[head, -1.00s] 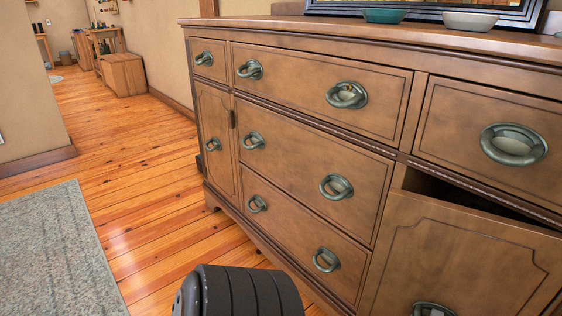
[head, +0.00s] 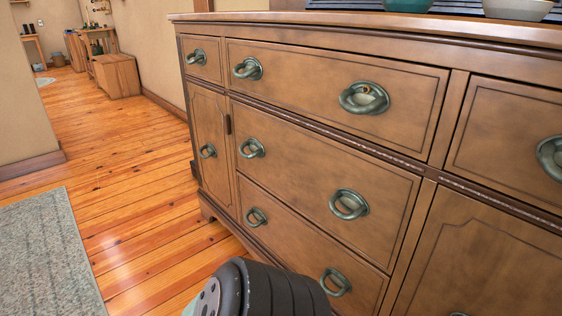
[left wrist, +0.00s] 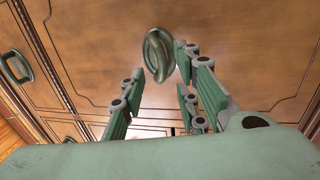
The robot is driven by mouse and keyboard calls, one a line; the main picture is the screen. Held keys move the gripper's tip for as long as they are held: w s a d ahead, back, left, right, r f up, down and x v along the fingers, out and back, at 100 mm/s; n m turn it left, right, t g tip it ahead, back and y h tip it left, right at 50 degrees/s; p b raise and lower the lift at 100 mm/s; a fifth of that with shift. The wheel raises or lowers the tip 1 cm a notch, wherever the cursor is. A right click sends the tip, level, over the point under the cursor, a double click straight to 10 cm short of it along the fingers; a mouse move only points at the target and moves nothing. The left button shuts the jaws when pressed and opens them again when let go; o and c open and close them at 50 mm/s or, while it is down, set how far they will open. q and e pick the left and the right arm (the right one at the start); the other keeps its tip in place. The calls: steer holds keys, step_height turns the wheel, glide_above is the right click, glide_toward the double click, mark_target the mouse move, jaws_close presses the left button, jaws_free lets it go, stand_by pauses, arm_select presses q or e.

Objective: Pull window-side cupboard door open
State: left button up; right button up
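The right-hand cupboard door (head: 490,245) of the brown dresser has a grooved border and looks flush in the head view. Only the top of its handle (head: 459,313) shows at the bottom edge. In the left wrist view, a green oval pull handle (left wrist: 157,56) sits on a grooved panel that looks like this door (left wrist: 245,45). My left gripper (left wrist: 158,75) is open, its fingers spread on either side just short of the handle; the right finger's tip is close to it, and contact cannot be told. My right gripper is not in view.
The dresser has several drawers (head: 310,175) with green ring handles and a narrow cupboard door (head: 208,130) at its left end. Bowls (head: 408,5) stand on top. Wooden floor (head: 130,220) and a grey rug (head: 45,250) lie to the left.

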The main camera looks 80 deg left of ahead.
arm_select(q)
steer(key=w+d+r+m+t+h+p, duration=0.25)
steer(key=d+m+h+p, duration=0.55)
steer(key=m+p, duration=0.4)
step_height(320, 180, down, 7)
steer(key=s+d+m+g+h+p, duration=0.1)
steer(key=d+m+g+h+p, duration=0.4)
steer(key=p, duration=1)
steer(key=s+a+f+m+g+p, duration=0.3)
steer(key=s+a+m+g+p, duration=0.1)
steer(key=s+p, duration=0.25)
steer(key=s+a+f+m+g+p, duration=0.3)
steer(key=s+g+p, duration=0.1)
steer(key=s+p, duration=0.25)
steer(key=s+a+r+m+g+y+p, duration=0.1)
steer(key=s+a+g+p, duration=0.2)
steer(key=s+p, duration=0.2)
steer(key=s+a+r+m+g+y+p, duration=0.1)
steer(key=s+a+g+p, duration=0.2)
steer(key=s, duration=0.7)
steer(key=shift+s+a+m+y+p, duration=0.35)
steer(key=shift+a+p, duration=0.4)
steer(key=shift+p, duration=0.5)
